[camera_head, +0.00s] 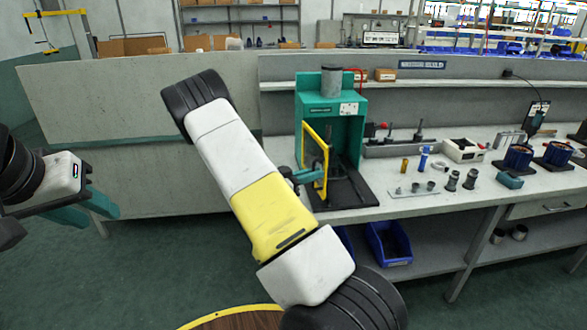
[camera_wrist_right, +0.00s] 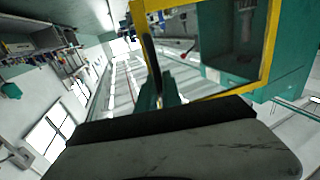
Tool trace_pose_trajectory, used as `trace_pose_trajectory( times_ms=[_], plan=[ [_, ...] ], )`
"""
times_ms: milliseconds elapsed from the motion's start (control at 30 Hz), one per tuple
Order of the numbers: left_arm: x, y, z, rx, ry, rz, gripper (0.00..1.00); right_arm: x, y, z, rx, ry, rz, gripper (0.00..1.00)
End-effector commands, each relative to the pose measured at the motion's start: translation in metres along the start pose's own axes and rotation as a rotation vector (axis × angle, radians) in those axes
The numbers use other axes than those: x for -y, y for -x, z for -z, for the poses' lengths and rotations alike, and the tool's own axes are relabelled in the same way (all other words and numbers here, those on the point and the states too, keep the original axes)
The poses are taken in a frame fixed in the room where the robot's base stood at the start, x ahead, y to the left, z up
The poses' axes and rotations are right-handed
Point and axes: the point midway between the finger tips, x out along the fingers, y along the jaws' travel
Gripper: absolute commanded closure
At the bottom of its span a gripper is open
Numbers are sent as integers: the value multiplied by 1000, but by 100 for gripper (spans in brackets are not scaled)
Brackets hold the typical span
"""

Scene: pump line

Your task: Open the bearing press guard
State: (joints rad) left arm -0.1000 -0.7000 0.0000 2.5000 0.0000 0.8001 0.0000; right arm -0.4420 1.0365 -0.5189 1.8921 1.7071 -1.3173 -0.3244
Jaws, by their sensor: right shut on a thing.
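The bearing press (camera_head: 346,135) is a teal housing on the bench with a grey cylinder on top. Its guard (camera_head: 304,140) is a yellow frame with a clear middle, standing at an angle out from the left of the press front, so it is at least partly open. It fills the upper right of the right wrist view (camera_wrist_right: 274,30). My right gripper (camera_head: 322,174) is shut on the guard's black handle (camera_wrist_right: 151,62); the fingertips are partly hidden by the frame. My left gripper (camera_head: 103,219) is at the left edge, open and empty, away from the bench.
The bench right of the press holds small tools (camera_head: 393,132), metal sleeves (camera_head: 451,181), a white device (camera_head: 463,150) and blue pump parts (camera_head: 518,157). Blue bins (camera_head: 388,243) sit on the lower shelf. A grey panel (camera_head: 140,95) stands left of the press.

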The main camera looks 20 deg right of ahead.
Motion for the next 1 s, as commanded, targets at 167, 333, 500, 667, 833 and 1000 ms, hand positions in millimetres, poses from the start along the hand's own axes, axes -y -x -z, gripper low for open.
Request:
trace_pose_trajectory(
  times_ms=[167,333,500,667,833,1000],
  plan=[
    [0,0,0,0,0,0,64,2,3,0,0,-1,2,100],
    [0,0,0,0,0,0,64,18,32,-1,2,-3,5,100],
    [0,0,0,0,0,0,64,34,57,-1,2,-1,4,100],
    [0,0,0,0,0,0,64,39,63,0,0,1,2,100],
    [0,0,0,0,0,0,64,38,63,0,0,1,2,100],
    [0,0,0,0,0,0,64,38,62,0,1,1,1,68]
  ],
)
